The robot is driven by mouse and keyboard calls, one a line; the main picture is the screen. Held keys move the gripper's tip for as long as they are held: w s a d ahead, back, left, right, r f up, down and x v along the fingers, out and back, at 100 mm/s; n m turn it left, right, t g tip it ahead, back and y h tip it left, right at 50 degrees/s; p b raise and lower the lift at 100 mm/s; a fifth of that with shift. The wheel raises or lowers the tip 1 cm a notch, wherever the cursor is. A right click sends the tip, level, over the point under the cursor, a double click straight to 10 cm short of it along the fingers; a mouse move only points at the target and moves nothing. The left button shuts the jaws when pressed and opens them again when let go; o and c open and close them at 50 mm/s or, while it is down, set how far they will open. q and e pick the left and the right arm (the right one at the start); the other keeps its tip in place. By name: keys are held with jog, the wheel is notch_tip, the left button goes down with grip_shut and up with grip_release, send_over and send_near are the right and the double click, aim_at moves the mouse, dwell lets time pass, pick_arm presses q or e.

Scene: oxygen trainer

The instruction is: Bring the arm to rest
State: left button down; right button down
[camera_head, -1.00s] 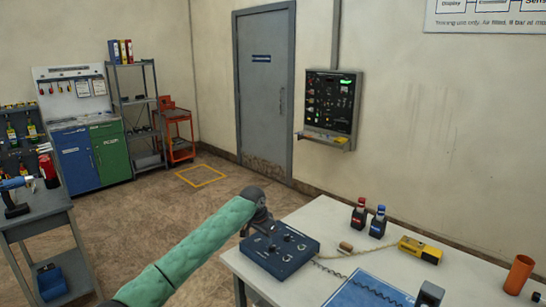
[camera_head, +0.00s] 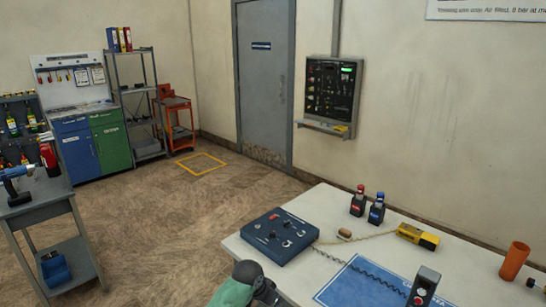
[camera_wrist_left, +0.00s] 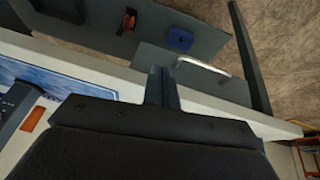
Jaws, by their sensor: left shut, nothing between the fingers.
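My left arm, in a green sleeve, shows only at the bottom edge of the head view, with its dark wrist end beside the near left edge of the white table (camera_head: 330,205). In the left wrist view my left gripper (camera_wrist_left: 161,85) has its two fingers together with nothing between them. It is close to the table edge (camera_wrist_left: 215,105), with a lower shelf and floor beyond. My right gripper is in neither view.
On the table are a blue control box (camera_head: 270,237), red-capped and blue-capped bottles (camera_head: 376,212), a yellow device (camera_head: 418,236), an orange cup (camera_head: 514,260), a blue mat (camera_head: 350,285) and a coil-corded black pendant (camera_head: 424,285).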

pick_arm(q)
jog(key=s+a+f+n+y, duration=0.1)
jog(key=s+a+n, duration=0.1)
jog(key=s+a, duration=0.8)
jog(key=s+a+n+t+y, duration=0.15)
jog(key=s+a, duration=0.25)
jog(key=s, duration=1.1)
jog(key=s+a+f+n+g+y, duration=0.1)
jog(key=s+a+n, duration=0.2)
jog(key=s+a, duration=0.7)
jog(key=d+f, duration=0.2)
jog(key=f, duration=0.9)
jog(key=d+f, duration=0.3)
jog(key=f, duration=0.8)
jog(key=s+f, duration=0.4)
jog(key=f, duration=0.8)
jog(key=s+f+g, duration=0.1)
jog(key=s+f, duration=0.3)
jog(key=f, duration=0.8)
jog(key=shift+s, duration=0.15)
jog(key=shift+d+m, duration=0.1)
jog(key=shift+m, duration=0.15)
